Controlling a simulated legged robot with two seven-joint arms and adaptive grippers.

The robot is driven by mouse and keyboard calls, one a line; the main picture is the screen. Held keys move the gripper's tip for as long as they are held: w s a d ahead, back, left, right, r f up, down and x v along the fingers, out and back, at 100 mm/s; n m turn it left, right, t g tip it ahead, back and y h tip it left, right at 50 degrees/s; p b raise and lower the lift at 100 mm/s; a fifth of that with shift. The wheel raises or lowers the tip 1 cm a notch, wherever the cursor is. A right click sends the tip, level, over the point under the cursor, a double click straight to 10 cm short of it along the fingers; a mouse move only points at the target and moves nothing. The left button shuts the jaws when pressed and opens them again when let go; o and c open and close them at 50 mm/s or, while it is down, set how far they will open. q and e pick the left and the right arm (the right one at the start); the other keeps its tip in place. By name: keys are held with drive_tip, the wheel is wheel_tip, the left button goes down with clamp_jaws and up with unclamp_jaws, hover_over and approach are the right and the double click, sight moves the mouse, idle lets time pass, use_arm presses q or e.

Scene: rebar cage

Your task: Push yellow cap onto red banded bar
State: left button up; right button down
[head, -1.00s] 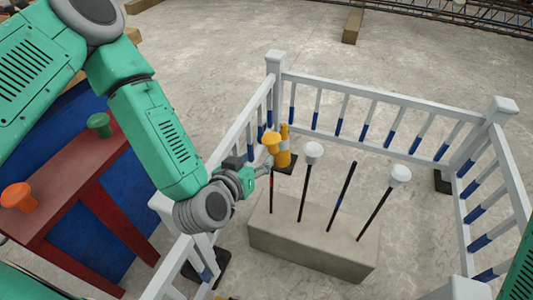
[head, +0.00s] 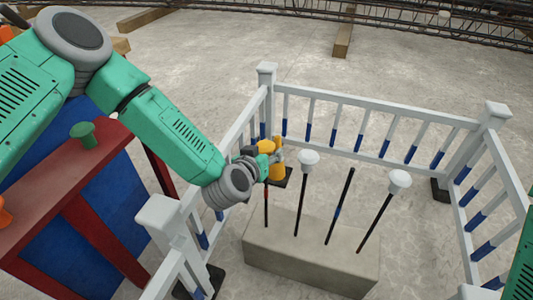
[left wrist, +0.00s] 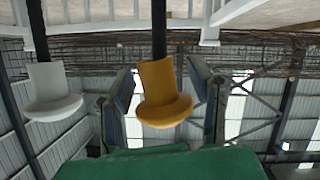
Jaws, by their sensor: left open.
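The yellow cap (left wrist: 163,95) is in the left wrist view, between the two fingers of my open left gripper (left wrist: 163,103). A dark bar runs into the cap's narrow end, so the cap appears to sit on the bar's tip. In the head view my left gripper (head: 272,162) is at the top of the red banded bar (head: 266,208), the leftmost bar in the concrete block (head: 310,262). The gripper partly hides the cap and bar top there. A gap shows between the fingers and cap in the wrist view. My right gripper is not in view.
White-capped bars (head: 302,200) (head: 378,220) and an uncapped blue-banded bar (head: 339,208) stand in the block. A white railing (head: 378,109) surrounds it. A red table (head: 55,195) with a green cap (head: 83,134) stands left.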

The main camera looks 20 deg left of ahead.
use_arm(q)
clamp_jaws()
drive_tip(key=shift+m+y+p, duration=0.3)
drive_tip(key=shift+m+p, duration=0.4)
drive_tip(key=shift+p, duration=0.05)
drive_tip(key=shift+p, duration=0.5)
idle(0.5)
